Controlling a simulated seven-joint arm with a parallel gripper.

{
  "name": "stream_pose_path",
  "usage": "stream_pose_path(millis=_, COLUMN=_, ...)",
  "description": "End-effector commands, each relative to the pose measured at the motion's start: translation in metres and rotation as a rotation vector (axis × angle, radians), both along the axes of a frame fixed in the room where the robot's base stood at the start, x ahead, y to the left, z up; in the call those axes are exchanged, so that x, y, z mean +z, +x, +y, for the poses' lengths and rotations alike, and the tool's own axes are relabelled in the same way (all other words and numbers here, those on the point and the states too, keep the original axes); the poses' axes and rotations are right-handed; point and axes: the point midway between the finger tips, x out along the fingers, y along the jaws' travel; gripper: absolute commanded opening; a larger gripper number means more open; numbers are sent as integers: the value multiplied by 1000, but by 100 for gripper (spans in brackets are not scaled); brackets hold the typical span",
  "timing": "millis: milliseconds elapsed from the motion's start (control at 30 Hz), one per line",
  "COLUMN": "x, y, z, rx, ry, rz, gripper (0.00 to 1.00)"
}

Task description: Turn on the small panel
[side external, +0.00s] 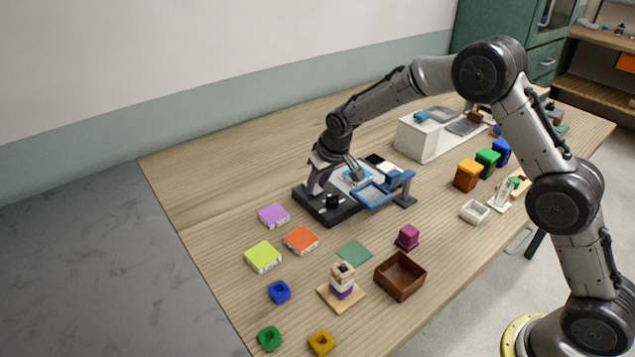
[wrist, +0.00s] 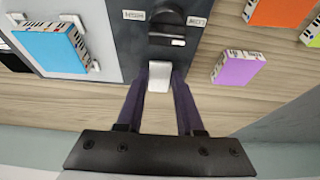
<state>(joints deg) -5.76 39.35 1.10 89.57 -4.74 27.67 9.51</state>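The small panel is a dark slab (side external: 318,210) on the table, its grey face (wrist: 118,40) at the top of the wrist view. It carries a black round knob (side external: 332,201), which shows in the wrist view (wrist: 167,20) between two small labels. A small white indicator or mark (wrist: 178,42) lies below the knob. A white tab (wrist: 160,76) stands at the panel's edge. My gripper (side external: 313,189) is down at this edge. In the wrist view its purple fingers (wrist: 161,72) are apart, one on each side of the tab; contact is unclear.
A blue framed piece (side external: 369,195) stands right of the panel, with a light-blue block (wrist: 52,48) nearby. Purple (side external: 273,215), orange (side external: 301,240) and lime (side external: 263,256) blocks lie toward the front. A wooden box (side external: 400,276) is front right.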

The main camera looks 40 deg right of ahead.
Motion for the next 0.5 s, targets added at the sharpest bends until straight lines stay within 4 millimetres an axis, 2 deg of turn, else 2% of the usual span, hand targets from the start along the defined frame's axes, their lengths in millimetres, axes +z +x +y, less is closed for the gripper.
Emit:
stream_pose_path(millis=33, x=0, y=0, z=0, rx=0, ry=0, rz=0, gripper=25)
stream_pose_path(millis=167, x=0, y=0, z=0, rx=0, ry=0, rz=0, gripper=2)
stream_pose_path(millis=200, x=0, y=0, z=0, rx=0, ry=0, rz=0, gripper=0)
stream_pose_path(millis=500, x=1, y=2, z=0, rx=-1, ry=-1, rz=30, gripper=0)
